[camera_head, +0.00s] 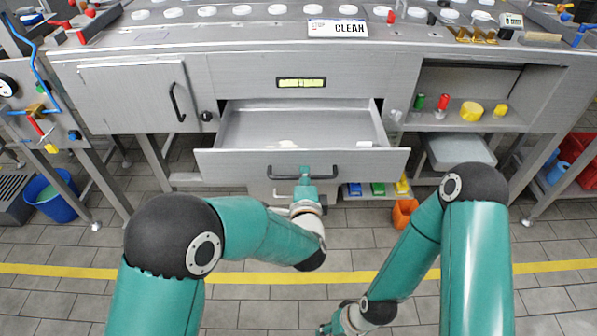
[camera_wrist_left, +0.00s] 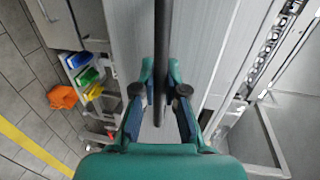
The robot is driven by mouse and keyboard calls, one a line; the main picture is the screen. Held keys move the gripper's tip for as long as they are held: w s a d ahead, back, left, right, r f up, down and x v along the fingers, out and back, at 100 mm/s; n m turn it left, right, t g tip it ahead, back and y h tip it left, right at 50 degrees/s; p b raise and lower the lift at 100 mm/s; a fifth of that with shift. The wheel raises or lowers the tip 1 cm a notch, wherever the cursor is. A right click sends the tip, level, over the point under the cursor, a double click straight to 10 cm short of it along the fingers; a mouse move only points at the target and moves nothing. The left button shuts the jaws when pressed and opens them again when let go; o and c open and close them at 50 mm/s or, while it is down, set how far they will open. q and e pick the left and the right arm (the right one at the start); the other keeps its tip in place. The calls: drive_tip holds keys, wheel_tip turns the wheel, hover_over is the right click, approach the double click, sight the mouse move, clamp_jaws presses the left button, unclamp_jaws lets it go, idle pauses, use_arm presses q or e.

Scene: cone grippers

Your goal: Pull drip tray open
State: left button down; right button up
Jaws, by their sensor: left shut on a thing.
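The drip tray (camera_head: 230,165) is a wide grey metal drawer below the counter. It stands pulled out, with its inside visible from above and a few small pale things in it. Its dark bar handle (camera_head: 272,177) is on the front panel and also shows in the left wrist view (camera_wrist_left: 162,30). My left gripper (camera_head: 304,174) is at the handle, shut on it. In the left wrist view its fingers (camera_wrist_left: 160,80) lie on both sides of the bar. My right gripper (camera_head: 327,328) is low at the bottom edge, away from the tray; its fingers are unclear.
A closed cabinet door (camera_head: 130,98) is left of the tray. An open shelf on the right holds a yellow cylinder (camera_head: 471,111) and small bottles. The floor in front is largely clear.

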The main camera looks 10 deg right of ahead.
use_arm(q)
drive_tip(key=shift+a+f, duration=0.25)
drive_tip(key=c, duration=1.2)
unclamp_jaws()
drive_tip(key=shift+w, duration=0.1)
drive_tip(key=shift+r, duration=0.1)
drive_tip(key=shift+r, duration=0.1)
